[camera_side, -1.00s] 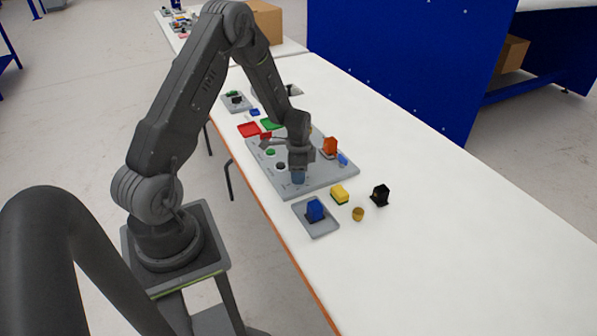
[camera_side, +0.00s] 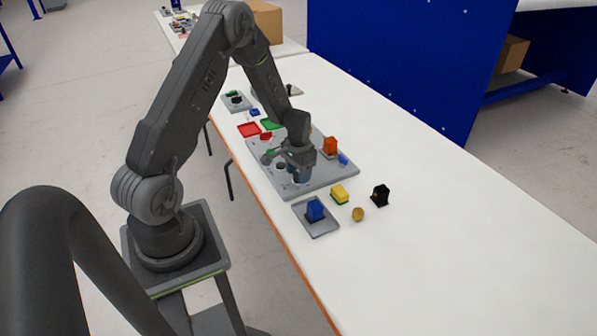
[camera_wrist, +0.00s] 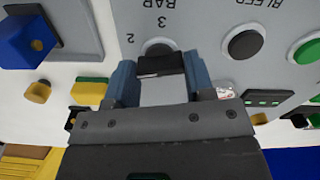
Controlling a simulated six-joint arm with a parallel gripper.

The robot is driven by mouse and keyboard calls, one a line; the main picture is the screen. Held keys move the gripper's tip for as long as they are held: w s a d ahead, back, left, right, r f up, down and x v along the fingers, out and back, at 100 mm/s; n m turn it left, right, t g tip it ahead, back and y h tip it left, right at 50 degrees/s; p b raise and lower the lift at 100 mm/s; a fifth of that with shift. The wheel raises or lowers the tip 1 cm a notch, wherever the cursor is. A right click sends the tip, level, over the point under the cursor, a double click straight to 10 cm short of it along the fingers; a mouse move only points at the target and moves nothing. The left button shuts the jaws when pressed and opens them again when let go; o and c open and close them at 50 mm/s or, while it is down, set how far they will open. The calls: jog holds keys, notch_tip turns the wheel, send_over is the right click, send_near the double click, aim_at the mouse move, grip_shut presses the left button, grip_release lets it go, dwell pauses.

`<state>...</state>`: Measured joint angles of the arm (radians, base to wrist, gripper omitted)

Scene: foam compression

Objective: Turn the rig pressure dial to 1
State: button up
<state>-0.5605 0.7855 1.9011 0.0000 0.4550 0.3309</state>
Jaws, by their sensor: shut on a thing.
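The rig panel (camera_side: 322,188) is a grey plate lying on the white table; it also shows in the wrist view (camera_wrist: 207,22). The pressure dial (camera_wrist: 161,64) is a dark knob on a round base, with "2", "3" and "BAR" printed beside it. My gripper (camera_side: 300,176) is down at the near part of the panel. In the wrist view its two blue fingers (camera_wrist: 162,82) stand on either side of the dial and are shut on it. The dial's pointer and the "1" mark cannot be made out. The side view hides the dial behind my gripper.
A dark button (camera_wrist: 243,44) and a green button (camera_wrist: 307,50) sit beside the dial. An orange block (camera_side: 330,146) stands on the panel. A blue block (camera_side: 315,210), yellow block (camera_side: 340,193), brass piece (camera_side: 358,214) and black block (camera_side: 380,194) stand nearby. The table's right is clear.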

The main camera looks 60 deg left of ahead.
jog(key=shift+n, duration=1.6)
jog(key=o, duration=0.9)
notch_tip(320, 180, up, 14)
jog(key=shift+f, duration=0.1)
